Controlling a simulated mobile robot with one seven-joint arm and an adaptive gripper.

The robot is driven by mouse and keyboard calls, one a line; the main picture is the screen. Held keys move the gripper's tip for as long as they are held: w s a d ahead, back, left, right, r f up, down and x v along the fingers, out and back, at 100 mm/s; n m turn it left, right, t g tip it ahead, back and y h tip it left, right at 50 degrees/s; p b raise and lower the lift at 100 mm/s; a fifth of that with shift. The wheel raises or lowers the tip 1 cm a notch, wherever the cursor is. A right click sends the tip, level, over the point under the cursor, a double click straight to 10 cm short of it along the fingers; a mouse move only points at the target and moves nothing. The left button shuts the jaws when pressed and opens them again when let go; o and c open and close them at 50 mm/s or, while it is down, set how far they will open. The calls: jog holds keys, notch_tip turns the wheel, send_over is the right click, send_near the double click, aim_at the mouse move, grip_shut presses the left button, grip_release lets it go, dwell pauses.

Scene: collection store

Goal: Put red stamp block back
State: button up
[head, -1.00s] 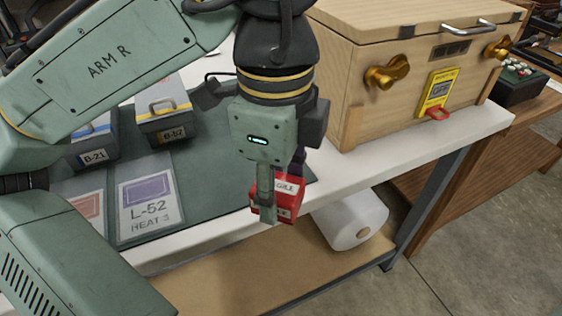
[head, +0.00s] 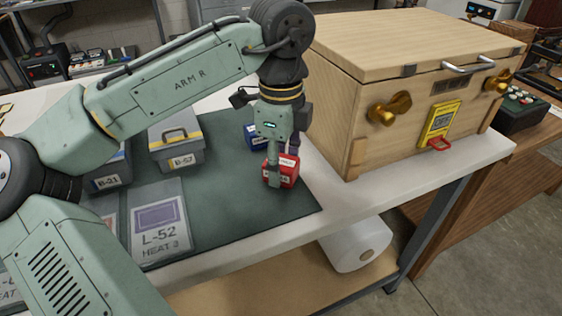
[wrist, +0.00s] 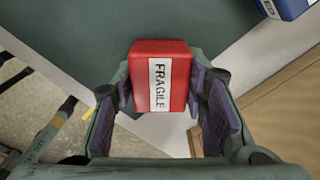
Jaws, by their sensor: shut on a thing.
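The red stamp block (head: 288,170) has a white label; in the wrist view (wrist: 178,78) the label reads FRAGILE. My gripper (head: 281,172) is shut on it, with one finger on each side of the block. The wrist view also shows my gripper (wrist: 165,100) with its purple-lined fingers beside the block. The block is over the front right part of the dark green mat (head: 240,214). I cannot tell whether its underside touches the mat.
A blue block (head: 256,137) stands just behind my gripper. A wooden chest (head: 345,100) with brass knobs stands close on the right. Grey case B-57 (head: 176,152) and card L-52 (head: 158,243) are to the left. The mat's front right is bare.

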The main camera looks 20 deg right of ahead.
aim_at(281, 161)
jog(key=shift+f, duration=0.35)
jog(key=shift+f, duration=0.1)
jog(key=o, duration=0.9)
notch_tip(281, 161, up, 12)
jog(key=shift+r, duration=0.15)
